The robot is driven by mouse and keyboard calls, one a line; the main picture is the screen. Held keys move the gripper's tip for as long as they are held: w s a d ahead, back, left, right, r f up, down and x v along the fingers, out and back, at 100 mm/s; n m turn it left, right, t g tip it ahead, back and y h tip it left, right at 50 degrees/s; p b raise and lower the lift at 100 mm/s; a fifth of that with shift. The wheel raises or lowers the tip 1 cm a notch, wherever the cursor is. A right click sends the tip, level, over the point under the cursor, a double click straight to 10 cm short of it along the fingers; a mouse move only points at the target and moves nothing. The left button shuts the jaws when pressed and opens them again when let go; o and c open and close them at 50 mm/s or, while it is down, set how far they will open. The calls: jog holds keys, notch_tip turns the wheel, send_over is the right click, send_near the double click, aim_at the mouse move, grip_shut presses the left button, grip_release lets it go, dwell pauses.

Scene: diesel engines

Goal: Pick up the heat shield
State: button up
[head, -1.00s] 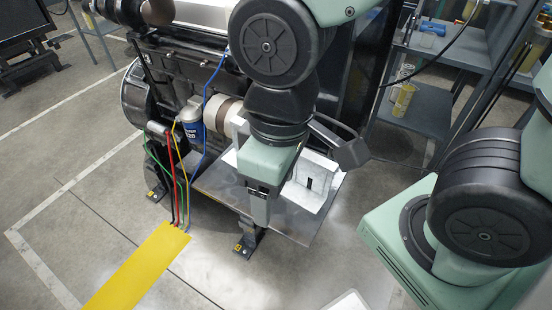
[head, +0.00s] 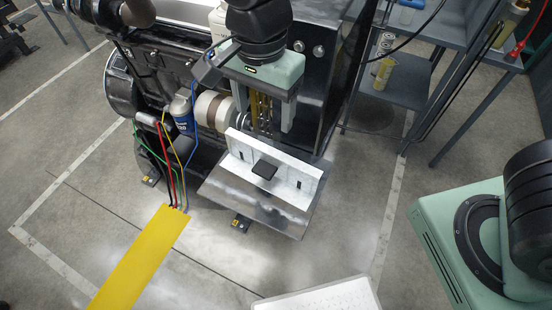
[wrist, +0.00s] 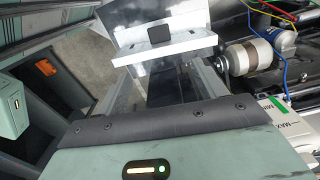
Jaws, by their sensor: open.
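The heat shield appears to be the pale, angled metal piece (head: 290,172) with dark slots and a black square block on it. It rests on a flat metal plate (head: 225,192) beside the engine. It also shows at the top of the wrist view (wrist: 190,44). My gripper (head: 262,125) is open and empty, just behind the shield on the engine side, its fingers pointing down and apart from each other. In the wrist view my gripper (wrist: 168,78) has the shield beyond its fingers. I cannot tell the exact gap to the shield.
The engine with a blue-labelled filter (head: 182,116) and coloured cables stands left of the gripper. A yellow strip (head: 140,258) lies on the floor. A grey shelf (head: 395,90) stands at right. A white panel (head: 320,297) shows at the bottom. Floor in front is open.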

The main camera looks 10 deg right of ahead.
jog(key=p, duration=0.2)
send_over(266, 167)
notch_tip(266, 167, down, 11)
jog(key=shift+d, duration=0.1)
jog(key=shift+f+p, duration=0.75)
jog(key=shift+f, duration=1.85)
jog(key=shift+c, duration=0.3)
grip_shut()
